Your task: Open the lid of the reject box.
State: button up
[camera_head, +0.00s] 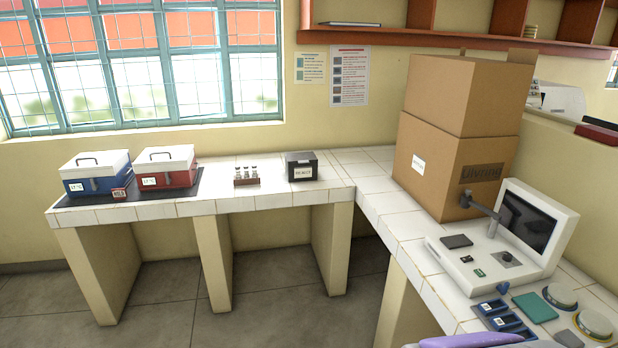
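The reject box (301,166) is a small black box with a white label on its front. It stands on the white tiled counter under the window, near the inner corner. Its dark lid looks shut, flat across the top. My gripper is not in view, and nothing touches the box.
A rack of small vials (246,176) stands left of the box. Farther left are a blue cooler (92,186) and a red cooler (166,180) with white lids. Stacked cardboard boxes (455,160) and a device with a screen (500,250) stand on the right counter (372,192).

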aim_at(300, 157)
jog(key=i+l+u, duration=0.15)
jog(key=i, duration=0.3)
jog(key=i+l+u, duration=0.15)
jog(key=i+l, duration=0.25)
jog(key=i+j+u, duration=0.15)
jog(key=i, duration=0.5)
jog(key=i+j+u, duration=0.15)
jog(key=i, duration=0.55)
jog(key=i+j+u, duration=0.1)
jog(key=i, duration=0.6)
jog(key=j, duration=0.1)
